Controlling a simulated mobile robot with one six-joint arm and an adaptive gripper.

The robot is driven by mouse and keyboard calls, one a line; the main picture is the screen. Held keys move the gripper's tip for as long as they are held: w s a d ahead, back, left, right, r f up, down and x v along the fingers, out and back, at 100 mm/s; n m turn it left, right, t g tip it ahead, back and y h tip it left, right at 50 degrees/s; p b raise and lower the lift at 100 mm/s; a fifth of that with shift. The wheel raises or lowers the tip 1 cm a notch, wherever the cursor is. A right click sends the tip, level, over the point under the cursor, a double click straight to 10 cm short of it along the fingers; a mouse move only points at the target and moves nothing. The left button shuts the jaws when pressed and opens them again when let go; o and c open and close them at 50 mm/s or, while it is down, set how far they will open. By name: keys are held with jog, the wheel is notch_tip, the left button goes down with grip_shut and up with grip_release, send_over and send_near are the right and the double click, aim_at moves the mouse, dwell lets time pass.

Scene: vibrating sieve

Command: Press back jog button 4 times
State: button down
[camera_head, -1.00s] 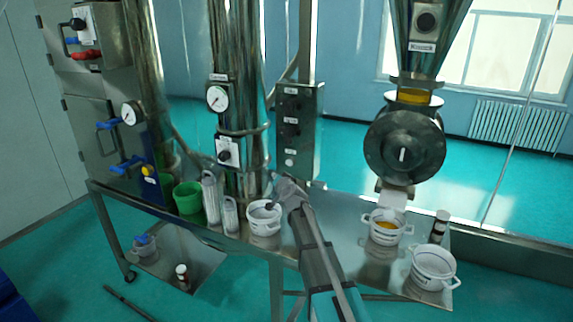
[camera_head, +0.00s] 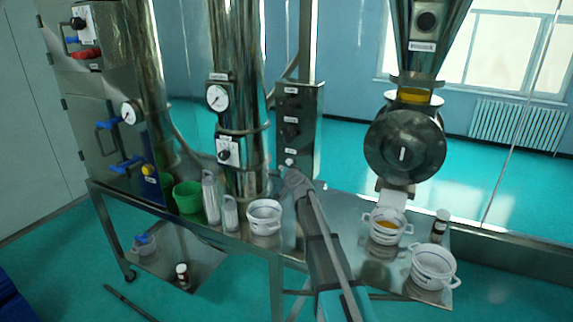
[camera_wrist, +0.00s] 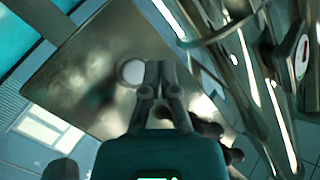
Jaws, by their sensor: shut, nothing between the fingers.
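A steel control box (camera_head: 312,125) on a post has dark knobs in a column and a round white button (camera_head: 290,163) at the bottom. Its small labels cannot be read. In the wrist view the white button (camera_wrist: 132,72) lies just left of my fingertips. My gripper (camera_head: 290,175) is shut and empty, just below the white button in the head view. In the wrist view my gripper (camera_wrist: 158,68) points at the box face. Whether it touches the face cannot be told. Dark knobs (camera_wrist: 205,128) show partly behind the right finger.
A white pot (camera_head: 264,217), clear cylinders (camera_head: 211,198) and a green bucket (camera_head: 188,197) stand left on the steel table. A column with a gauge (camera_head: 217,98) is left of the box.

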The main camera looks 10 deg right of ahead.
aim_at(286, 162)
jog(key=shift+w+d, duration=0.85)
jog(key=shift+w, duration=0.25)
jog(key=shift+w+d, duration=0.55)
jog(key=shift+w, duration=0.15)
dwell(2.1)
jog(key=shift+s+a, duration=0.1)
jog(key=shift+s, duration=0.05)
jog(key=shift+s+a, duration=0.45)
jog(key=shift+s, duration=0.15)
dwell(0.5)
jog(key=shift+s+a, duration=0.75)
jog(key=shift+s, duration=0.3)
jog(key=shift+s+a, duration=0.7)
jog(key=shift+s, duration=0.3)
